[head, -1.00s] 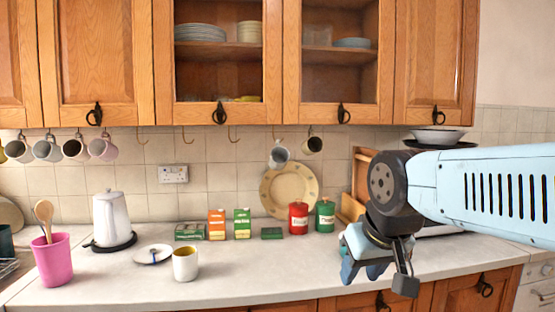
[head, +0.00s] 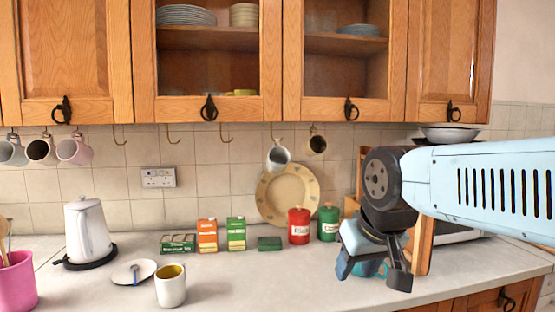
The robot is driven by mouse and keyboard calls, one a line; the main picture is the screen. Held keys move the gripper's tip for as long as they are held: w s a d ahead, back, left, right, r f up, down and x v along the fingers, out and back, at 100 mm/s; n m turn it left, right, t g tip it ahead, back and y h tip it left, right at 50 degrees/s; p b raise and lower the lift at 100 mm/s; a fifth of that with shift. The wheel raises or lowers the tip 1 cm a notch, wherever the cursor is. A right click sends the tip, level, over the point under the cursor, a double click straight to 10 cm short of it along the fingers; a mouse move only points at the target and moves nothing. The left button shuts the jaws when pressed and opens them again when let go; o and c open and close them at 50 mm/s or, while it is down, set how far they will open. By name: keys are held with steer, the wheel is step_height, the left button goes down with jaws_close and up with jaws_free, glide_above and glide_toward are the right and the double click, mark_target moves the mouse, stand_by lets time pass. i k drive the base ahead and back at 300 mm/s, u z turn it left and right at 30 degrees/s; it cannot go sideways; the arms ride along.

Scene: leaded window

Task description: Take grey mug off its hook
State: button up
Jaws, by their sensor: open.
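A pale grey mug (head: 278,157) hangs tilted from a hook under the wall cupboards, right of centre, in front of the upright cream plate. Another greyish mug (head: 12,152) hangs at the far left; I cannot tell for certain which one is the named grey mug. My gripper (head: 372,272) is open and empty, pointing down over the right part of the worktop. It is right of and lower than the pale grey mug, clearly apart from it.
Below stand a cream plate (head: 287,195), a red canister (head: 299,226), a green canister (head: 328,223) and cartons (head: 207,235). Several hooks left of centre are empty. The worktop's front middle (head: 270,283) is clear.

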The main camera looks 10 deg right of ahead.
mark_target(279, 157)
steer(key=u, duration=0.2)
steer(key=i, duration=0.5)
steer(key=z, duration=1)
steer(key=k, duration=1.05)
steer(key=u, duration=0.2)
steer(key=i, duration=1)
steer(key=u, duration=0.05)
